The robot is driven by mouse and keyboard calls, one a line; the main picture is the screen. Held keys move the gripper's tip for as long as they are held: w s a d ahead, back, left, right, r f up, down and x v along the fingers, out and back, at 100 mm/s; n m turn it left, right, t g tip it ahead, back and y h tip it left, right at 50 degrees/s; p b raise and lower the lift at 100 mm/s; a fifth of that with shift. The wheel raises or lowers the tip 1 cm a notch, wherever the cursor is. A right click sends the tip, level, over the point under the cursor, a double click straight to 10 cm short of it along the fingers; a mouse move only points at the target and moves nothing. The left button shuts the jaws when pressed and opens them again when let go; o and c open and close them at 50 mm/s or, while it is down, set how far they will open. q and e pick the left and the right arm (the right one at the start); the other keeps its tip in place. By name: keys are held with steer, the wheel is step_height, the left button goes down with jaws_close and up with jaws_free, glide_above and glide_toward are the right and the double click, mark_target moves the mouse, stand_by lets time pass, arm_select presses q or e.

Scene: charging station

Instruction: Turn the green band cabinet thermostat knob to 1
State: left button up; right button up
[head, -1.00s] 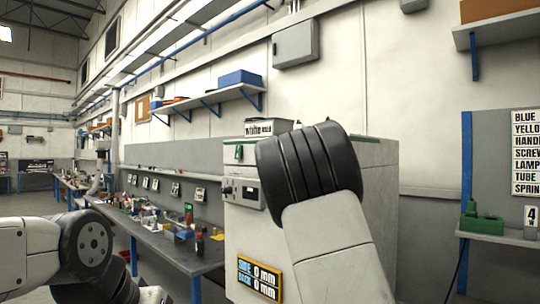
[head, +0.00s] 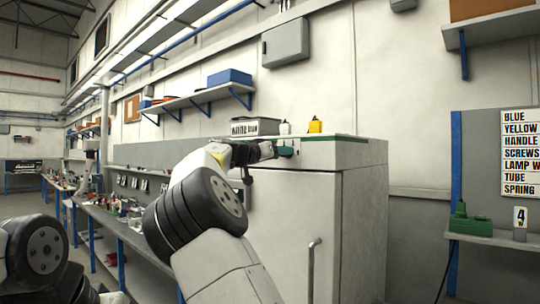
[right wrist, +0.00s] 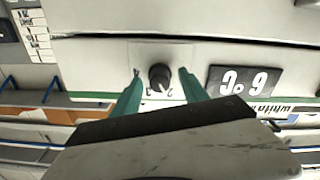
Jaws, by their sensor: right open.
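The white cabinet (head: 290,215) with a green band along its top front edge stands in the middle of the head view. My right gripper (head: 280,150) is at the upper front of this cabinet, and the arm hides part of the panel. In the right wrist view the dark thermostat knob (right wrist: 160,74) lies between the two green fingertips of the open gripper (right wrist: 160,82). Gaps show on both sides of the knob. A light mark shows on it, but its setting is too small to read. My left gripper is out of view; only arm links show at lower left.
A dark display (right wrist: 242,81) with light digits sits beside the knob, upside down in the right wrist view. A labelled box (head: 254,126), a white bottle (head: 284,128) and a yellow container (head: 315,126) stand on the cabinet. A door handle (head: 312,262) sticks out lower down.

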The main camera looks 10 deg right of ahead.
steer(key=shift+w+d, duration=0.2)
steer(key=shift+d, duration=0.1)
jaws_close()
steer(key=shift+n, duration=0.3)
steer(key=n, duration=1.1)
stand_by(0.3)
steer(key=shift+n, duration=0.3)
